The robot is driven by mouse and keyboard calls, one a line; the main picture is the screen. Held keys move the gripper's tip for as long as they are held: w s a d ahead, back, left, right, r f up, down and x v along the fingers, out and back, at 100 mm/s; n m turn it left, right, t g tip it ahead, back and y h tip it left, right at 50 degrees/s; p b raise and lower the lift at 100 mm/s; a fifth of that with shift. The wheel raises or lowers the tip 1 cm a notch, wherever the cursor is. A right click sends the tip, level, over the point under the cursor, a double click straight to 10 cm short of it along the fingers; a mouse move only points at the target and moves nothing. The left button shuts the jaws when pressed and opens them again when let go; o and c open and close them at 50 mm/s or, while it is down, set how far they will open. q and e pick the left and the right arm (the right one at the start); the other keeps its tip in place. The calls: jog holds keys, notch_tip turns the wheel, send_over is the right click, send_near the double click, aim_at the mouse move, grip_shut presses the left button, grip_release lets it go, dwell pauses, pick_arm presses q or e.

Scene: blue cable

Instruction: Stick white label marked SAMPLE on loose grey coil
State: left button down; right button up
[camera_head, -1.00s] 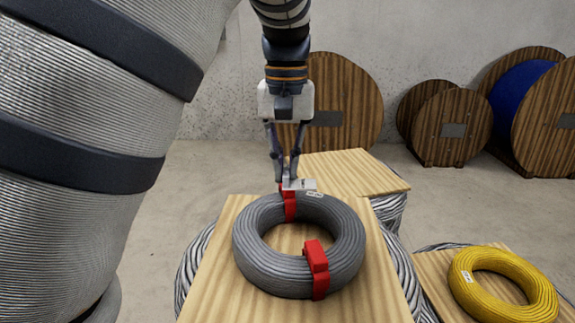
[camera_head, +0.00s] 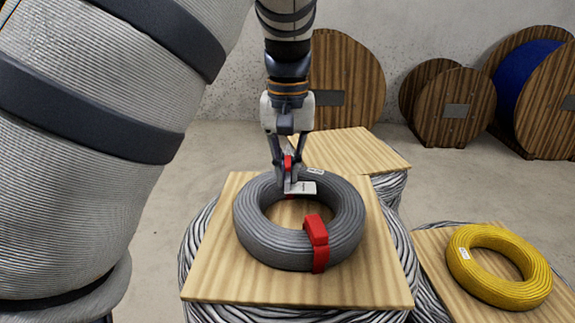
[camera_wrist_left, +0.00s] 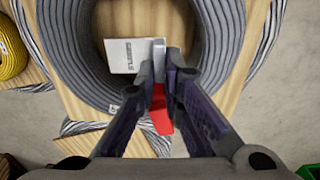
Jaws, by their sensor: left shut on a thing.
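The loose grey coil (camera_head: 250,240) lies flat on a wooden board, with red clips at its front (camera_head: 317,240) and back (camera_head: 288,163). My left gripper (camera_head: 290,190) is over the coil's back edge, shut on the white label (camera_head: 302,187). In the left wrist view the label (camera_wrist_left: 128,55) sticks out from between the fingertips (camera_wrist_left: 160,75), over the coil's inner edge and opening. Dark print shows on it. I cannot tell whether the label touches the coil. A small white tag shows on the coil's back. My right gripper is not in view.
The coil's wooden board (camera_head: 225,285) rests on a cable bundle. A yellow coil (camera_head: 500,270) lies on another board at the right. An empty board (camera_head: 350,150) stands behind. Wooden reels, one with blue cable (camera_head: 522,75), stand along the wall.

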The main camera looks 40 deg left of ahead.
pick_arm(q)
jog(key=shift+f, duration=1.55)
dwell(4.6)
jog(key=c, duration=2)
grip_release()
jog(key=shift+c, duration=0.2)
jog(key=o, duration=0.6)
jog(key=shift+r, duration=3.55)
